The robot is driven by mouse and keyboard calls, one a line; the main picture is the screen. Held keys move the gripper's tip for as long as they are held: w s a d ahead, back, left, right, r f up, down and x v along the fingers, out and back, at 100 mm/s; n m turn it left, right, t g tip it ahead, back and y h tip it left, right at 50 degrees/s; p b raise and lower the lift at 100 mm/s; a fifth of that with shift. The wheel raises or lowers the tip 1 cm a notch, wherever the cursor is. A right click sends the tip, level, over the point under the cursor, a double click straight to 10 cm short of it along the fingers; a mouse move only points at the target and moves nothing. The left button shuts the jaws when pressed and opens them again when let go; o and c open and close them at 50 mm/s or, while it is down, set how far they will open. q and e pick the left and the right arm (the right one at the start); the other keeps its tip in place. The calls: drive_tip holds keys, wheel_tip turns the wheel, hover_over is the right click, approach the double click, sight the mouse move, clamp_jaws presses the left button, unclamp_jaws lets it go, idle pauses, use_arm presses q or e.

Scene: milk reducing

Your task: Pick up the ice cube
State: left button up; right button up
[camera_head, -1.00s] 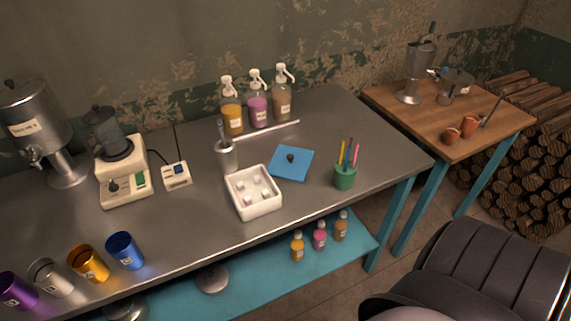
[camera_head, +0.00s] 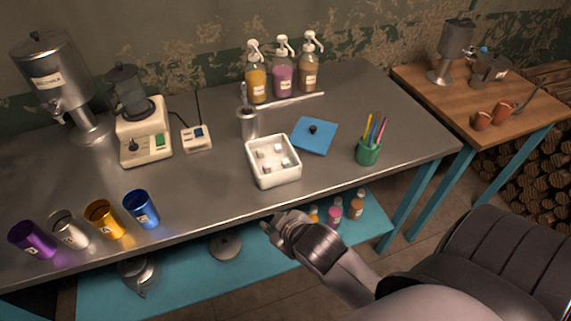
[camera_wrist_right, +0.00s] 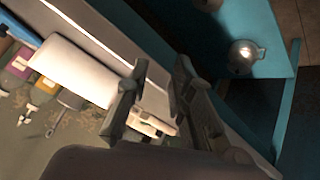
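Several small pale ice cubes (camera_head: 268,167) lie in an open white square box (camera_head: 276,181) near the front of the metal table. My right gripper (camera_head: 270,222) is below the box in the head view, by the table's front edge, apart from the box and the cubes. In the right wrist view its two fingers (camera_wrist_right: 155,95) stand apart with nothing visible held between them. I cannot make out the cubes in that view. My left gripper is not in view.
A blue lid with a dark knob (camera_head: 314,139) lies right of the box. A green pen cup (camera_head: 368,152) stands farther right, a metal cylinder (camera_head: 248,125) just behind the box. Pump bottles (camera_head: 283,80) stand at the back. Coloured cups (camera_head: 142,211) stand at the left front.

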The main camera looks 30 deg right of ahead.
drive_tip(key=w+a+r+n+t+y, duration=0.25)
drive_tip(key=w+r+n+t, duration=0.35)
drive_tip(key=r, duration=0.5)
drive_tip(key=w+a+r+n+t+y, duration=0.2)
drive_tip(key=w+a+r+n+t, duration=0.15)
drive_tip(key=w+r, duration=0.6)
drive_tip(key=s+a+r+n+t+y, duration=0.1)
drive_tip(key=a+r+n+y, duration=0.65)
drive_tip(key=r+n, duration=0.2)
drive_tip(key=s+a+r+n+g+y, duration=0.2)
drive_tip(key=a+n+g+y, duration=0.15)
drive_tip(key=n+y, duration=0.35)
drive_tip(key=n+g+h+p, duration=0.2)
drive_tip(key=n+g+h, duration=1.5)
drive_tip(key=n, duration=0.4)
hover_over(284, 161)
drive_tip(key=shift+t+h, duration=0.5)
drive_tip(key=shift+h, duration=0.1)
wheel_tip(284, 161, down, 22)
drive_tip(key=shift+d, duration=0.1)
drive_tip(key=shift+n, duration=0.3)
wheel_tip(284, 161, down, 5)
drive_tip(key=shift+s+r+p, duration=0.1)
drive_tip(key=shift+p, duration=1.1)
drive_tip(key=shift+f, duration=0.3)
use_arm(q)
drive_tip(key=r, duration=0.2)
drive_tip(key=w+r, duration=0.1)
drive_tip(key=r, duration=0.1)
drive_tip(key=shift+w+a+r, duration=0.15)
